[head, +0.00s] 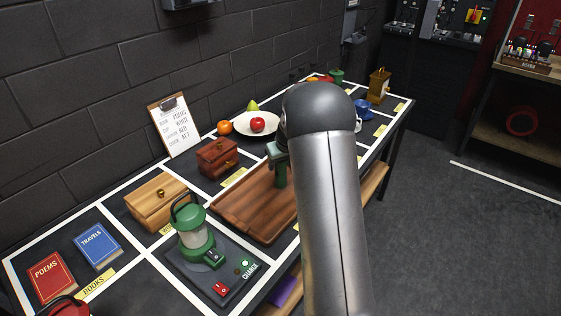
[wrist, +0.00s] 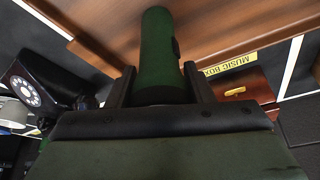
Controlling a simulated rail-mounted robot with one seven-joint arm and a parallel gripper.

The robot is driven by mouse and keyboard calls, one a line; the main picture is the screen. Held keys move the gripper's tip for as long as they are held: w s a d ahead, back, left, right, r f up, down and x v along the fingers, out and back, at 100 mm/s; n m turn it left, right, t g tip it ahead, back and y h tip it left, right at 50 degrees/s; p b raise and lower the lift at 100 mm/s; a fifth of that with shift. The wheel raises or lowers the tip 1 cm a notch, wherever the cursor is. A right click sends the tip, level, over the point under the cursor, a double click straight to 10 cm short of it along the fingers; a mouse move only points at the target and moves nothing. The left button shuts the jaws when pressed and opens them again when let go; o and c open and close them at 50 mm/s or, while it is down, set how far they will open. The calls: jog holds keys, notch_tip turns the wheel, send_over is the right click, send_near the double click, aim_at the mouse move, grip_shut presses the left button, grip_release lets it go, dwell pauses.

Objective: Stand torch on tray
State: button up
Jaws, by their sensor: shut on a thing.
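The torch is a dark green cylinder (head: 281,178) seen below my gripper (head: 280,154) in the head view, at the right part of the tray. In the wrist view the torch (wrist: 160,45) lies between the two black fingers of my gripper (wrist: 160,84), which is shut on it. The torch looks roughly upright; I cannot tell whether its lower end touches the tray. The brown wooden tray (head: 232,208) lies flat on the table with a raised rim. My arm hides its right side. No other thing shows on its visible part.
A green lantern (head: 195,238) stands on a charging pad in front of the tray. A reddish-brown box (head: 217,157) sits behind it, and a light wooden box (head: 155,200) is to the left. A plate with fruit (head: 252,125) is farther back. The wrist view shows a black telephone (wrist: 38,85).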

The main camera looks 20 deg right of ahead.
jog(key=shift+r, duration=0.1)
jog(key=shift+f, duration=0.2)
jog(key=o, duration=1.1)
jog(key=shift+r, duration=0.1)
jog(key=shift+r, duration=0.1)
jog(key=b+v, duration=0.1)
jog(key=v, duration=1.1)
jog(key=s+a+g, duration=0.2)
jog(key=s+a, duration=1.2)
jog(key=s, duration=0.2)
jog(key=s+a+f, duration=0.1)
jog(key=s, duration=0.5)
jog(key=s+a+f+g, duration=0.1)
jog(key=s+a, duration=0.1)
jog(key=s, duration=0.4)
jog(key=s+a+f+g, duration=0.1)
jog(key=s+a+f, duration=0.1)
jog(key=s, duration=0.4)
jog(key=shift+s+a+f, duration=0.1)
jog(key=shift+s+a, duration=0.1)
jog(key=shift+s, duration=0.05)
